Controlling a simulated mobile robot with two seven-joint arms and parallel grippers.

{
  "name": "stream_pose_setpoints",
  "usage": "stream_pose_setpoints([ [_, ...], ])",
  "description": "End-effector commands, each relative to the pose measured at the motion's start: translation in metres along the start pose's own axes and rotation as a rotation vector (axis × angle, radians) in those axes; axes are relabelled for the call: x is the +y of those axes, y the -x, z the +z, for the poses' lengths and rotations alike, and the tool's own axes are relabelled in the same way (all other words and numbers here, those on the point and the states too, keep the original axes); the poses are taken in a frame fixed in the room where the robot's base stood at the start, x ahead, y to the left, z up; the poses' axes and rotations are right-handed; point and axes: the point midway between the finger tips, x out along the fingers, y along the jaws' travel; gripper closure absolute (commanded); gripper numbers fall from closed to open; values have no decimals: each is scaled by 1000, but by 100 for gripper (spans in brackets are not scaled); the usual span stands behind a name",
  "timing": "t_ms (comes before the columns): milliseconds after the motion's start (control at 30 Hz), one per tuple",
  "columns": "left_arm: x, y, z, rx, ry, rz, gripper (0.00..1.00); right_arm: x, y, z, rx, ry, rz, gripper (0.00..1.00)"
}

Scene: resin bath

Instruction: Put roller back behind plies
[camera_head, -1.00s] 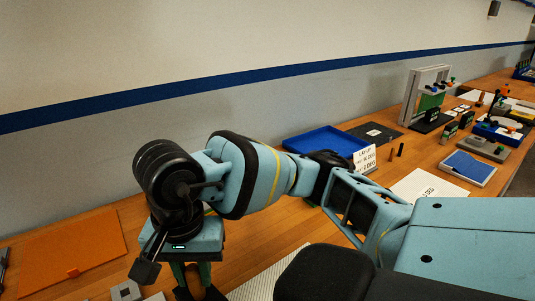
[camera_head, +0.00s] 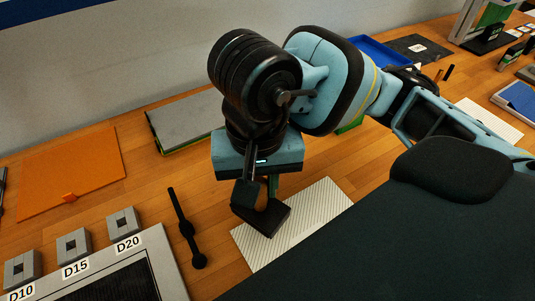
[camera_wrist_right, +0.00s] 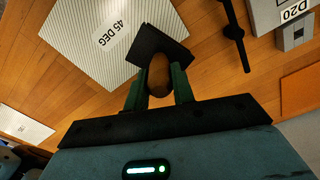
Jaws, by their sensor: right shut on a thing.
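My right gripper (camera_head: 262,190) hangs over the table, pointing down. In the wrist view its green fingers (camera_wrist_right: 159,88) are shut on the roller, which shows a brown rounded handle (camera_wrist_right: 159,72) between them and a dark block-like end (camera_wrist_right: 156,45) beyond. In the head view the roller's dark end (camera_head: 268,217) appears over the left edge of a striped ply (camera_head: 308,220); I cannot tell whether it touches. In the wrist view this ply (camera_wrist_right: 90,60) is marked 45 DEG. Another pale sheet (camera_head: 490,117) lies farther right. My left gripper is not in view.
A black bar with knobs (camera_head: 186,232) lies left of the ply. Grey blocks labelled D10, D15 and D20 (camera_head: 123,222) stand by a framed dark plate (camera_head: 115,285). An orange sheet (camera_head: 70,172), a grey slab (camera_head: 188,120) and a blue tray (camera_head: 380,55) lie farther back.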

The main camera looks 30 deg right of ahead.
Motion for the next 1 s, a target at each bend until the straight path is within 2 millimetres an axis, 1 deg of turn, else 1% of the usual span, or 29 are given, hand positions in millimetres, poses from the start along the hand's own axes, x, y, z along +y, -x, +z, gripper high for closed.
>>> stream_pose_setpoints([
  [133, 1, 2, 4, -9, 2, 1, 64, 0, 0, -1, 1, 0, -1, 100],
  [233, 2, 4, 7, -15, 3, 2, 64, 1, 0, -11, 0, -4, 0, 100],
  [367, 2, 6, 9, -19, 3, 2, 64, 3, -3, -38, -1, -9, 1, 100],
  [433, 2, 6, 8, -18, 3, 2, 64, 5, -4, -54, 0, -9, 1, 100],
  [733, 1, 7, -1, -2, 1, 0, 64, 10, -10, -121, 1, -6, 0, 100],
  [800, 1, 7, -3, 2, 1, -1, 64, 10, -11, -133, 1, -4, 0, 100],
  [900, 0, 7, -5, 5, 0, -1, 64, 11, -12, -145, 1, -3, -1, 100],
  [1000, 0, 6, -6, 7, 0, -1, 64, 11, -13, -150, 1, -1, -1, 100],
])
